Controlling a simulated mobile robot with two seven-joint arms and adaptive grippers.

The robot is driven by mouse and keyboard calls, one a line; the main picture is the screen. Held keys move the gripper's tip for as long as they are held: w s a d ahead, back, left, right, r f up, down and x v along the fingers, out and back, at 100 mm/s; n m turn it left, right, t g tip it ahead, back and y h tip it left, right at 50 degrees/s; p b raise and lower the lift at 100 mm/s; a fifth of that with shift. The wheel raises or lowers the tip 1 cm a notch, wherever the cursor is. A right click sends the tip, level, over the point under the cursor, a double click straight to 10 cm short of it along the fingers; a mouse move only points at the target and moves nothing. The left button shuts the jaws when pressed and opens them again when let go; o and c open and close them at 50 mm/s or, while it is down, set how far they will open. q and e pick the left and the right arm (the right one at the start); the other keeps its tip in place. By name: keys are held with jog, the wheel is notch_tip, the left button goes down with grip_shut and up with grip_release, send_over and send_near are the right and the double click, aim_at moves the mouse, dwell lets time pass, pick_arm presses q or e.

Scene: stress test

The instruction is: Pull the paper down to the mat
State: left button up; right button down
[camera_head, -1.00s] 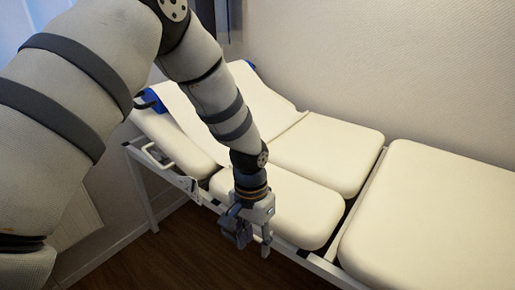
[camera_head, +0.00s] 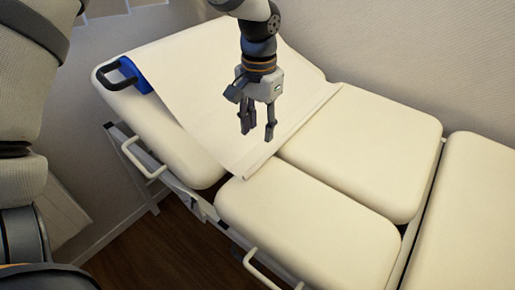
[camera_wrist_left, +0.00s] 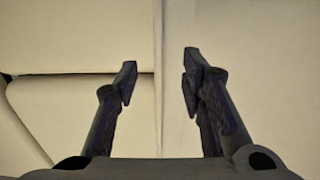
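The paper (camera_head: 195,85) is a pale sheet lying over the raised head part of a cream couch, running down from a blue holder (camera_head: 135,75). Its lower edge (camera_head: 292,133) is a straight strip near the joint with the flat cushions. My left gripper (camera_head: 257,135) is open and empty, pointing down over the paper near that edge. In the left wrist view the open fingers (camera_wrist_left: 160,75) stand either side of the paper's edge strip (camera_wrist_left: 159,40); I cannot tell whether they touch it. No separate mat can be told from the cushions. My right gripper is not in view.
Flat cream cushions (camera_head: 310,215) continue toward the right, clear on top, with gaps between them. White metal handles (camera_head: 140,160) stick out along the couch's near side. A wall runs behind the couch, and dark wooden floor (camera_head: 165,250) lies in front.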

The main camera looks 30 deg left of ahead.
aim_at(259, 160)
pick_arm(q)
notch_tip(259, 160, down, 10)
jog(key=shift+f+b, duration=0.15)
jog(key=shift+b, duration=0.3)
grip_shut()
